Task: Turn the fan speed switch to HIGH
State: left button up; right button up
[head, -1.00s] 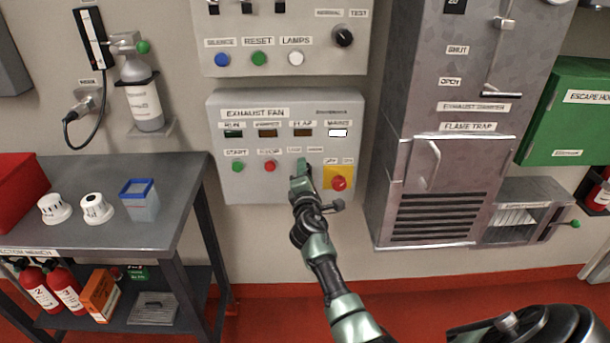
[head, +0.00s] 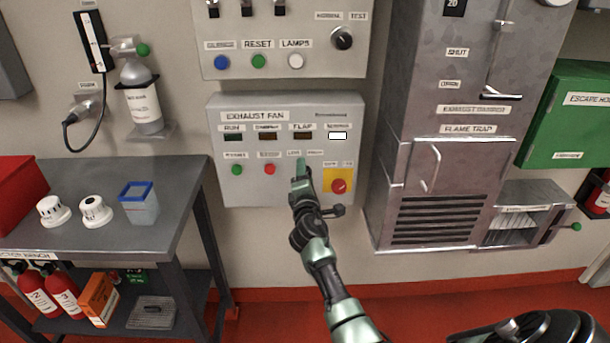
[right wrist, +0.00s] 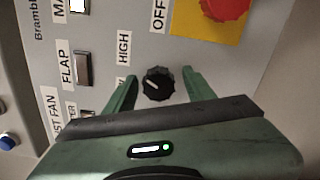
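The fan speed switch is a small black knob (right wrist: 158,84), seen in the right wrist view on the grey exhaust fan panel (head: 230,190). A HIGH label (right wrist: 123,47) lies up and left of it; the other speed label is mostly hidden by a finger. A short pale mark shows on the knob; I cannot tell exactly which label it points at. My right gripper (right wrist: 159,78) is open, a finger on either side of the knob with visible gaps. In the head view, my right gripper (head: 301,178) covers the knob.
A red emergency button (head: 339,186) on a yellow plate sits just right of the gripper. Green start (head: 237,169) and red stop (head: 270,169) buttons are to its left. A grey bench (head: 180,185) stands left; a metal flap cabinet (head: 440,190) stands right.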

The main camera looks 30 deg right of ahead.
jog(key=v, duration=0.8)
jog(key=shift+w, duration=0.15)
